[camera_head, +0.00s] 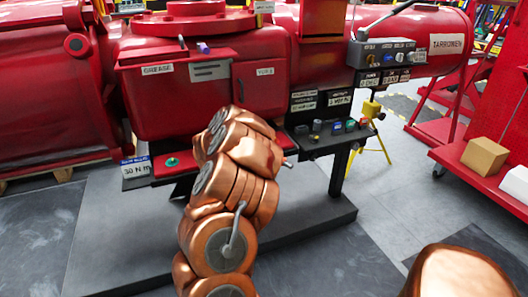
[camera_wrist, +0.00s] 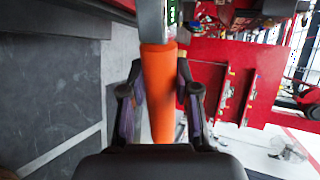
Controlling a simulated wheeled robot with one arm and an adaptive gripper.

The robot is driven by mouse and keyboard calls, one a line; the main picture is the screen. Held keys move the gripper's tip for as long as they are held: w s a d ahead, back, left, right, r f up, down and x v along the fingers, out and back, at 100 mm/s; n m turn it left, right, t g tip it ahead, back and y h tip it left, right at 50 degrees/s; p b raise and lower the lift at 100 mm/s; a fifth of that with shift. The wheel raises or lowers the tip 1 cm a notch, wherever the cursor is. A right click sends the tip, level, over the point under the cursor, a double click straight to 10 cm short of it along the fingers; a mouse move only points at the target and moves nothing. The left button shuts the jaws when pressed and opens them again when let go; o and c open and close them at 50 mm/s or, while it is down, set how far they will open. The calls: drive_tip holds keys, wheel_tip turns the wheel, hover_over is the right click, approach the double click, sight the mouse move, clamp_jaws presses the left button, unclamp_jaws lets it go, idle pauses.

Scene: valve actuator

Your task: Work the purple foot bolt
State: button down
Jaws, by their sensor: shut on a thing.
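In the wrist view my gripper (camera_wrist: 158,92) is shut on an orange handle (camera_wrist: 158,75), with one finger on each side. A grey metal shank (camera_wrist: 151,20) continues from the handle out of the top of the picture. In the head view my gripper and the held tool are hidden behind my copper-coloured arm. A small purple piece (camera_head: 203,47) lies on the red ledge of the machine. A green bolt head (camera_head: 172,162) sits on the machine's red foot, beside a label reading 30 N m (camera_head: 136,168).
The red valve actuator (camera_head: 205,85) stands on a dark plinth (camera_head: 110,235). A small shelf with several coloured parts (camera_head: 335,135) juts out right of my arm. A red trolley (camera_head: 510,185) with a cardboard box (camera_head: 484,157) stands at the right. Floor is clear at front left.

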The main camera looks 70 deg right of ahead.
drive_tip(key=shift+f, duration=0.2)
drive_tip(key=shift+w+a+r, duration=0.15)
drive_tip(key=shift+w+a, duration=0.05)
drive_tip(key=shift+w, duration=0.05)
idle(0.3)
drive_tip(key=shift+a+m+g+p, duration=0.15)
drive_tip(key=shift+m+g+p, duration=0.25)
drive_tip(key=shift+g+p, duration=0.1)
drive_tip(key=shift+w+a+m+g+y+p, duration=0.3)
drive_tip(key=shift+a+p, duration=0.05)
drive_tip(key=shift+b, duration=0.35)
